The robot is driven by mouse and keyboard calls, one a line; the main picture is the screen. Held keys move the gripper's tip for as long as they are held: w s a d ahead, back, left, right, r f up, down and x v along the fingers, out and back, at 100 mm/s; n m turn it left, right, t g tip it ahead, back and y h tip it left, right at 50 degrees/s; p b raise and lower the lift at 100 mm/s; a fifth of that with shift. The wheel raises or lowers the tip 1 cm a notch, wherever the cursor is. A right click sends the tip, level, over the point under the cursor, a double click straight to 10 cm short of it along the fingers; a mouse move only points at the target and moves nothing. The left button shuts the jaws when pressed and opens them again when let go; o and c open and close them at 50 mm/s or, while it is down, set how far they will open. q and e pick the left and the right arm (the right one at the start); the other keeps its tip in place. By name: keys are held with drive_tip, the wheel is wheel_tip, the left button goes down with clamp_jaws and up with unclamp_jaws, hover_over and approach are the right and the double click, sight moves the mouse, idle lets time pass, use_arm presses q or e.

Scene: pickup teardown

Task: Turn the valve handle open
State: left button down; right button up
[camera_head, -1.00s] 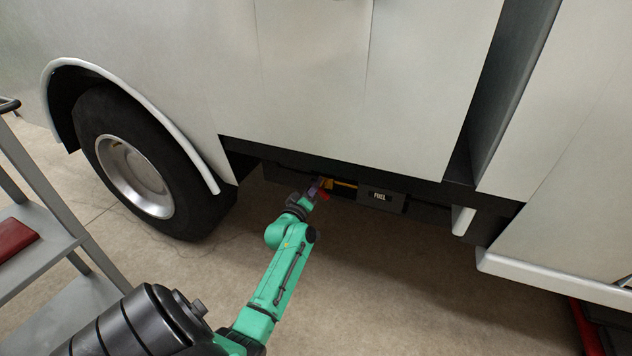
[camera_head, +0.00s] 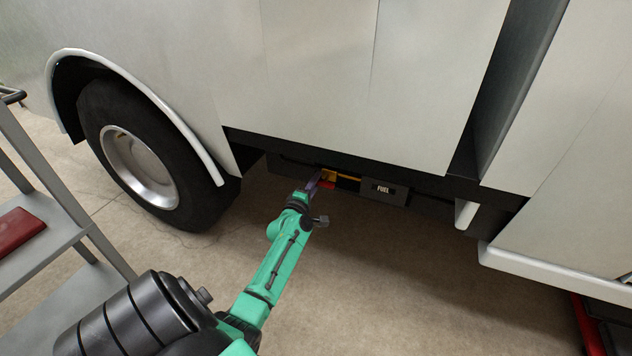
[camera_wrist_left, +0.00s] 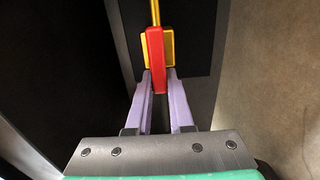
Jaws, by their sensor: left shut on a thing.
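The red valve handle (camera_wrist_left: 157,62) stands between the two purple fingers of my left gripper (camera_wrist_left: 159,76) in the left wrist view. The fingers are shut on its near end. A yellow valve body (camera_wrist_left: 169,48) is behind the handle, with a yellow pipe (camera_wrist_left: 155,12) running up from it in that view. In the head view, my left gripper (camera_head: 315,184) reaches under the truck's side to the red handle, close to the yellow valve. The handle shows there only as a small red patch (camera_head: 327,185), partly hidden by the gripper. My right gripper is not in view.
A dark box marked FUEL (camera_head: 384,190) is just right of the valve. The truck's pale side panel (camera_head: 320,80) overhangs it. A wheel (camera_head: 140,165) is to the left, and a grey cart (camera_head: 60,240) at the far left. Concrete floor is open below.

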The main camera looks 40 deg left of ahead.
use_arm(q)
drive_tip(key=shift+f, duration=0.1)
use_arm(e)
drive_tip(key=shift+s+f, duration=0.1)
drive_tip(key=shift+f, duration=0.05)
use_arm(q)
drive_tip(key=c, duration=0.8)
unclamp_jaws()
drive_tip(key=p+v, duration=0.2)
drive_tip(key=v, duration=1.2)
drive_tip(key=shift+s+d, duration=0.2)
drive_tip(key=shift+s, duration=0.1)
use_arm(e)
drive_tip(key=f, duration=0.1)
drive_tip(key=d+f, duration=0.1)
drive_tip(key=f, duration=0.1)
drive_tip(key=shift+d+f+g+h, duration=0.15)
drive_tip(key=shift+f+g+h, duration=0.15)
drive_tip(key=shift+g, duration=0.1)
